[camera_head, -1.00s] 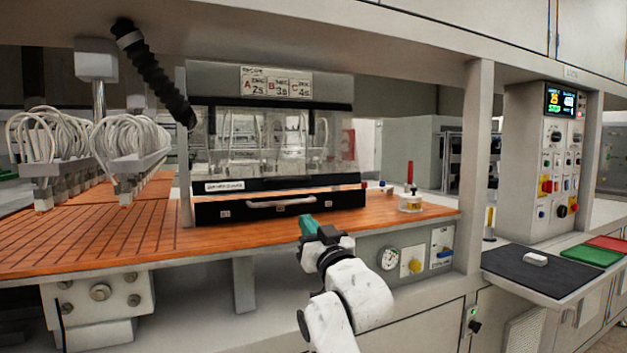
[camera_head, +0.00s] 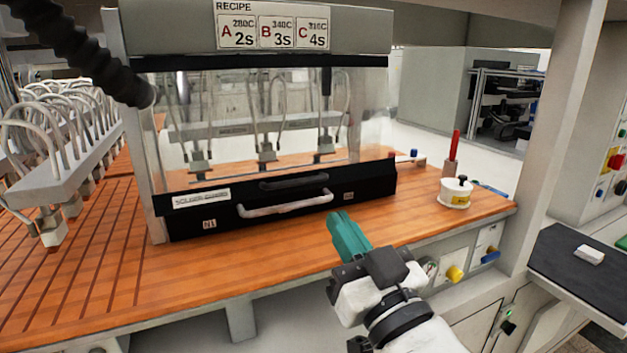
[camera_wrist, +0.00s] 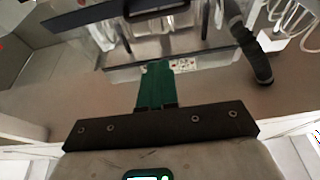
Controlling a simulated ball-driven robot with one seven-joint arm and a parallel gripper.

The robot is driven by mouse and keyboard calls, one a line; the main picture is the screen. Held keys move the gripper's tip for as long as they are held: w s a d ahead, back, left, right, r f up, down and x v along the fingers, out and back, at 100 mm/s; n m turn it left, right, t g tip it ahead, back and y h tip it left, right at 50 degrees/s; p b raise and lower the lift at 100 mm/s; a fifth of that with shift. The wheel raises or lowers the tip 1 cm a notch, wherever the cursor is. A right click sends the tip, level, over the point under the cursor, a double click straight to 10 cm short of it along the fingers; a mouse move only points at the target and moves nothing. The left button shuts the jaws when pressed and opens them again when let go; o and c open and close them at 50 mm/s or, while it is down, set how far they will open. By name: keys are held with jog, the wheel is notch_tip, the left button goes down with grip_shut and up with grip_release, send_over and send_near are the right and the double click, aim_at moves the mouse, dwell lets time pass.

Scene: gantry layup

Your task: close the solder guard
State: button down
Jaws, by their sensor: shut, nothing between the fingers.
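The solder guard (camera_head: 355,120) is a clear panel with a black lower bar, a label at its left end and a dark handle (camera_head: 293,182). It stands upright in front of the soldering heads. Just below it is a black front with a pale bar handle (camera_head: 285,205). I cannot tell whether a gap lies between the bar and that front. My gripper (camera_head: 338,218) has teal fingers, shut and empty, at the right below both handles, apparently apart from them. In the wrist view the teal fingers (camera_wrist: 155,68) point toward the station, whose parts are hard to make out.
The orange worktop (camera_head: 290,255) is clear in front of the station. A white pot (camera_head: 455,195) and a red-topped stick (camera_head: 452,150) stand at right. A black hose (camera_head: 85,45) hangs at left beside white cable bundles (camera_head: 60,175). A post (camera_head: 560,130) rises at right.

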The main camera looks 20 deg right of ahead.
aim_at(291, 173)
jog(key=w+p, duration=0.2)
jog(key=w, duration=0.9)
jog(key=shift+a+r, duration=0.15)
jog(key=shift+r, duration=0.2)
jog(key=shift+w, duration=0.1)
jog(key=shift+w+f+b, duration=0.3)
jog(key=shift+w, duration=0.2)
jog(key=shift+w+f+b, duration=0.3)
jog(key=shift+w, duration=0.2)
jog(key=shift+r, duration=0.1)
